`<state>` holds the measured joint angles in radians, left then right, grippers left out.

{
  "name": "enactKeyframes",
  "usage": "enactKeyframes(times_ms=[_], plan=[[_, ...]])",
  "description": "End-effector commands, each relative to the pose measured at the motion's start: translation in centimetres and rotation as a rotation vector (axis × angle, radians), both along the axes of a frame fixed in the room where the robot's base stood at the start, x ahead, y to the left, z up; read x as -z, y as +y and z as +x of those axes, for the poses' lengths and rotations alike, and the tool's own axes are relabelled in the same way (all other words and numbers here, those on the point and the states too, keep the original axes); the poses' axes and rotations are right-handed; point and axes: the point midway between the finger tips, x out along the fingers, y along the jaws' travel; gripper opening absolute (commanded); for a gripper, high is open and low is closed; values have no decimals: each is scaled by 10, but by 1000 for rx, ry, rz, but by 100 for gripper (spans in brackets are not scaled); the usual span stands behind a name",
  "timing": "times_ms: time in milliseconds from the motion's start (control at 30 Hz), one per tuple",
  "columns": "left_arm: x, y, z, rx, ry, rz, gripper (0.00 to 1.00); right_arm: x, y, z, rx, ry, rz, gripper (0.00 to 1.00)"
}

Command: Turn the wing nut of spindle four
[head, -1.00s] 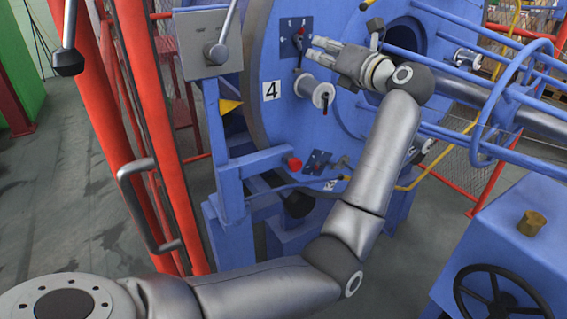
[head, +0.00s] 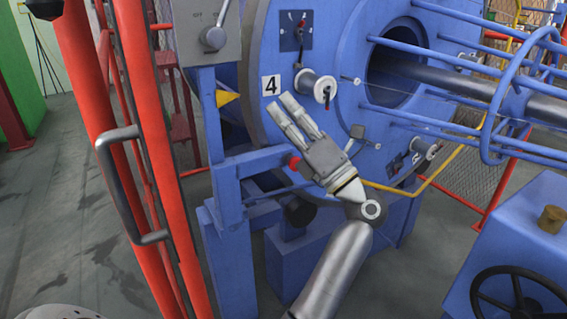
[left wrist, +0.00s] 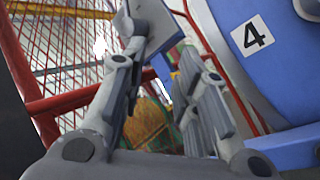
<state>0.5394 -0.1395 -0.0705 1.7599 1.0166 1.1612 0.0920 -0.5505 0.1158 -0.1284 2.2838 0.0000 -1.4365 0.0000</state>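The blue disc (head: 345,120) carries a white label "4" (head: 271,85), also large in the left wrist view (left wrist: 254,35). Right of the label sits a pale spool (head: 307,83) with a small dark and red handle (head: 327,97) on its front; I cannot tell for sure whether this is the wing nut. My left gripper (head: 281,108) is below the label and spool, fingers pointing up and left, apart from both. In the left wrist view its fingers (left wrist: 168,55) stand apart with nothing between them. My right gripper is not in view.
A blue frame with a red knob (head: 294,162) stands left of the gripper. A grey lever box (head: 208,35), red posts (head: 160,150) and a grey handle (head: 130,180) are further left. Blue cage bars (head: 470,90) and a black handwheel (head: 517,300) are at the right.

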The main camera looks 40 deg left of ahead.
Motion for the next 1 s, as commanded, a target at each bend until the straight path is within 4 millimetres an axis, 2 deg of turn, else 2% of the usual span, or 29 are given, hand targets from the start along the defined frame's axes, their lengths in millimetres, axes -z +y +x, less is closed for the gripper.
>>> enactKeyframes(times_ms=[33, 100, 400, 600, 1000], plan=[[12, -4, -8, -15, 14, 36, 29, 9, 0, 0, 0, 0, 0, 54], [19, -9, -18, -39, 30, 87, 29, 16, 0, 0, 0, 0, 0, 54], [38, -30, -51, -103, 77, 243, 29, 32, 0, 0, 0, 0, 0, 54], [40, -36, -58, -117, 88, 279, 29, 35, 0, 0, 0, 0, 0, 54], [40, -36, -58, -118, 88, 280, 29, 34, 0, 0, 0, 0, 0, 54]])
